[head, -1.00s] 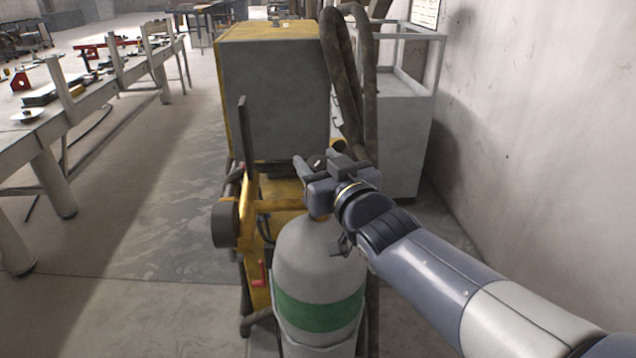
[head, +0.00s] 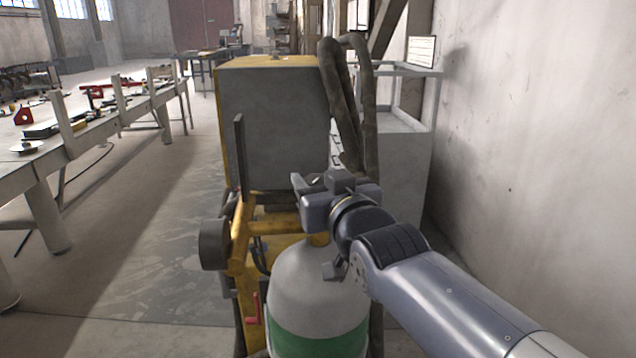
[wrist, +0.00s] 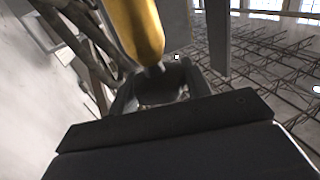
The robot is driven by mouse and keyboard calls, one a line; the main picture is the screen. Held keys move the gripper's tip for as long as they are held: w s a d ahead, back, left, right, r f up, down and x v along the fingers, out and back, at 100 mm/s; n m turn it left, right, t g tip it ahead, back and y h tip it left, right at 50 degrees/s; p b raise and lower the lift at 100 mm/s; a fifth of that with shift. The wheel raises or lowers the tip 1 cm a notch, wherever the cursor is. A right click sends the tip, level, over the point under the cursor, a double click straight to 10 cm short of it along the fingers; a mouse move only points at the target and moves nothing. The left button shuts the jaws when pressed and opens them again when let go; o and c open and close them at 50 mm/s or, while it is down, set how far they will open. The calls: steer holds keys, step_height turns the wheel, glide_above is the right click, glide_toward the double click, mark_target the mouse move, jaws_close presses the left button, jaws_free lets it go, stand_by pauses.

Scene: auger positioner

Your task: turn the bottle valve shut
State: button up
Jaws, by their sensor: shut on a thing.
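A grey gas bottle (head: 305,282) with a green band stands upright on the yellow cart at the lower middle of the head view. My gripper (head: 313,182) is at the bottle's top, shut on the bottle valve. The gripper body covers most of the valve there; only a small brass-coloured part of the neck (head: 318,239) shows below it. In the wrist view, the fingers (wrist: 160,92) stand on both sides of a dark piece, with a yellow rounded part (wrist: 138,30) just beyond. I cannot tell how far the valve is turned.
A grey box-shaped machine (head: 272,125) with a yellow top stands behind the bottle, with thick hoses (head: 345,105) at its right. A grey cabinet (head: 400,155) and a wall are at the right. A workbench (head: 45,160) stands left, with clear floor between.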

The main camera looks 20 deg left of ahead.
steer(key=shift+f, duration=0.2)
steer(key=o, duration=1)
steer(key=shift+s+d+r, duration=0.1)
steer(key=shift+v, duration=5.4)
steer(key=shift+c, duration=0.2)
